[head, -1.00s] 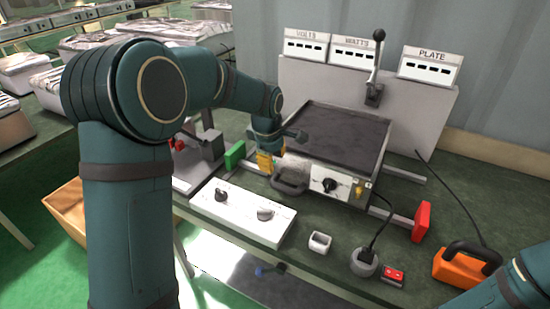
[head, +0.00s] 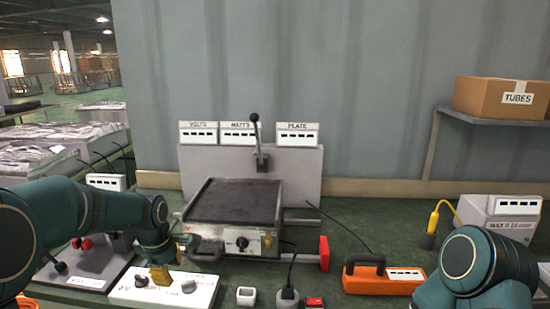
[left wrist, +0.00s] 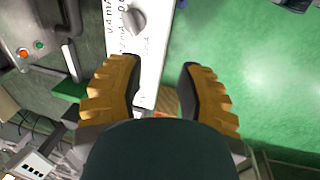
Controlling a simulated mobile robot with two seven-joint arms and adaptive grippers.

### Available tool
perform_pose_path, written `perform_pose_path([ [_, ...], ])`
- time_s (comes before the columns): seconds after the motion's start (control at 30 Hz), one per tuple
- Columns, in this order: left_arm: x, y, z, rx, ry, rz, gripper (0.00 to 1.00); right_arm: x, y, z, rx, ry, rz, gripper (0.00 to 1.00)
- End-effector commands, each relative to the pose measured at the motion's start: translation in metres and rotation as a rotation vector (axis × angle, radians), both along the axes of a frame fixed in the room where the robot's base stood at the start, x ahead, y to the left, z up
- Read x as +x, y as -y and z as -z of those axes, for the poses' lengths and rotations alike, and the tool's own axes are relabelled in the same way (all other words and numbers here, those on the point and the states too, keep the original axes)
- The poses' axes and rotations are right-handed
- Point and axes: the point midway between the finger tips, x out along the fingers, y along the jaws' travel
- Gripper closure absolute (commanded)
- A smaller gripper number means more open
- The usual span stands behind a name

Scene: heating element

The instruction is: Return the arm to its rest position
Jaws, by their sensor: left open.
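My left arm comes in from the left in the head view. Its gripper (head: 160,274) has yellow fingers pointing down at a white box with knobs (head: 207,291). In the left wrist view, the gripper (left wrist: 162,85) is open with nothing between its fingers. The white box (left wrist: 150,62) lies below and ahead of the fingers; I cannot tell the exact gap. The hot plate (head: 232,200) with its dark top stands behind and to the right of the gripper. Part of my right arm shows at the lower right, but its gripper is out of view.
A lever (head: 257,140) stands on the panel behind the plate, beside several meters. A small white cup (head: 246,296), a red block (head: 324,253) and an orange case (head: 382,280) stand on the bench. A cardboard box (head: 502,97) sits on a shelf at right.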

Motion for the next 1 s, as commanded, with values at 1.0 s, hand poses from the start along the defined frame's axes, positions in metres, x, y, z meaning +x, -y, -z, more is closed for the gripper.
perform_pose_path([
  [1.0, -0.237, 0.161, 0.274, -0.052, 0.196, 1.334, 0.64, 0.0, 0.0, 0.0, 0.0, 0.0, 0.0, 0.53],
])
